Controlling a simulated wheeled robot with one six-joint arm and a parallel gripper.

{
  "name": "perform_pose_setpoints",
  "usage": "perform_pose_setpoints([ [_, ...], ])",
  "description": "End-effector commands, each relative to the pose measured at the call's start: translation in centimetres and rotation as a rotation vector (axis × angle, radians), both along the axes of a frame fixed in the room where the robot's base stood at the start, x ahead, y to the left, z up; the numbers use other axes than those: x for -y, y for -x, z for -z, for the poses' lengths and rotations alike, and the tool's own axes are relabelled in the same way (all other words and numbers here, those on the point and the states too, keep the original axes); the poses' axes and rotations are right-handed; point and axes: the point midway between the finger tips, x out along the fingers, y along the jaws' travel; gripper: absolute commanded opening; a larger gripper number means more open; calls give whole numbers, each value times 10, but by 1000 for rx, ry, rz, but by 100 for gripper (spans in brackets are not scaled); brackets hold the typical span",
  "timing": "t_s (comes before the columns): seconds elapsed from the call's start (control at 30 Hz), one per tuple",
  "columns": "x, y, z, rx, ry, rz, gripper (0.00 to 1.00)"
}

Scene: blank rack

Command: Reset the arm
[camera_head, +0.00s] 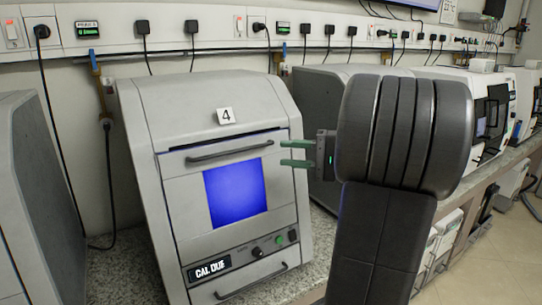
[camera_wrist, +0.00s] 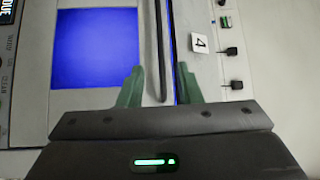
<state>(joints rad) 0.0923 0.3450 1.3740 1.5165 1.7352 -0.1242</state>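My gripper (camera_head: 298,153) has two green fingers held apart with nothing between them. It is in front of the right side of the grey machine (camera_head: 140,130) marked 4, near the right end of its upper door handle (camera_head: 235,150). The wrist view shows my gripper (camera_wrist: 160,84) open, with the bar handle (camera_wrist: 154,40) beyond the fingers. I cannot tell whether a finger touches the machine. A dark gap runs along the door's top edge, and the wrist view shows a thin blue line there. My dark arm hides part of the machine behind.
The machine has a lit blue window (camera_head: 236,193) and a lower panel reading "CAL DUE" (camera_head: 209,269). Other grey machines stand left (camera_head: 35,190) and right along the speckled counter (camera_head: 125,283). Plugs and cables hang from the wall strip (camera_head: 190,30). Floor (camera_head: 490,270) shows at lower right.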

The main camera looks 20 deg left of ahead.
Motion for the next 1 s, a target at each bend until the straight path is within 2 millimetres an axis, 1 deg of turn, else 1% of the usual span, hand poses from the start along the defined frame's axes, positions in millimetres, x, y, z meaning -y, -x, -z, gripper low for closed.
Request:
perform_pose_setpoints([
  [0.03, 7, -1, 1, 0, 0, 3, 32],
  [0.2, 17, -1, 0, 0, 0, 0, 32],
  [0.6, 16, -1, -1, 0, 0, -1, 32],
  [0.67, 13, -1, -1, 0, 0, -2, 32],
  [0.77, 2, 0, -1, 0, 0, -3, 32],
  [0.87, -14, 2, -1, 0, -1, -5, 32],
  [1.0, -40, 4, -1, 0, 0, -5, 32],
])
